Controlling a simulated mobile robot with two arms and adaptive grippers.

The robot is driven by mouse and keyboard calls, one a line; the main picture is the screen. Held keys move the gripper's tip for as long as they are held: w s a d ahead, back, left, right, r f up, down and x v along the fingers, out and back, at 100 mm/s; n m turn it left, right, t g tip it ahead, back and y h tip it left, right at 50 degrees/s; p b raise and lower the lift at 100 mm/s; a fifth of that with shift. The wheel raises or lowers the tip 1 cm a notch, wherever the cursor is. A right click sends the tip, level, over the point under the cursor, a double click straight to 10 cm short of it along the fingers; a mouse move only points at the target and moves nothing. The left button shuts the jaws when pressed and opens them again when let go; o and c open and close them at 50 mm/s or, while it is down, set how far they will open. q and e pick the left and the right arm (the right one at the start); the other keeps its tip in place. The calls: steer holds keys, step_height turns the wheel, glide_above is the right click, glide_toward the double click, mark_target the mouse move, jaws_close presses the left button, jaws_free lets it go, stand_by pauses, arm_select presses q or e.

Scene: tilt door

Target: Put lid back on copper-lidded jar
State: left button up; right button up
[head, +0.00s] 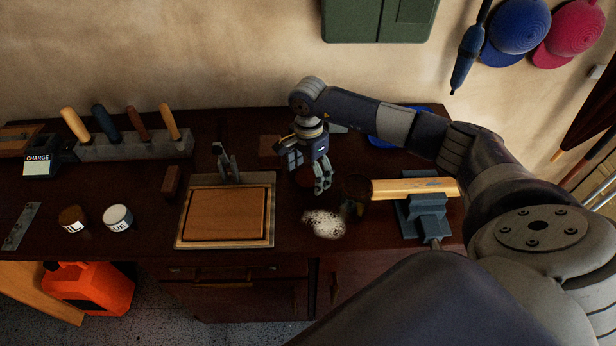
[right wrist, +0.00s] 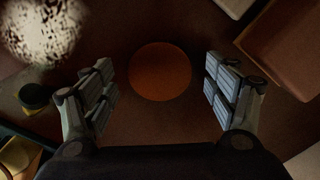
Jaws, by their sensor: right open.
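A flat copper-brown disc, which looks like the lid (right wrist: 160,71), lies on the dark bench in the right wrist view. My right gripper (right wrist: 160,95) is open and empty above it, with the disc showing between the two fingers. In the head view my right gripper (head: 308,180) points down over the bench and mostly hides the disc. A brown-topped jar (head: 72,218) with a partly readable label stands at the left. I cannot tell whether its top is a lid or an open mouth. My left gripper is not in view.
A white-topped jar (head: 118,217) stands beside the brown-topped one. A framed wooden board (head: 225,213) lies left of my gripper. A speckled white patch (head: 325,223), a dark round item (head: 356,187) and a vise (head: 424,216) with wood (head: 400,187) are to its right. A tool rack (head: 135,148) stands at the back left.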

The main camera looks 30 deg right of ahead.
mark_target(309, 177)
steer(key=shift+c, duration=0.5)
steer(key=c, duration=0.6)
steer(key=shift+c, duration=0.2)
step_height(309, 177, up, 10)
steer(key=b, duration=0.1)
steer(key=shift+b, duration=0.35)
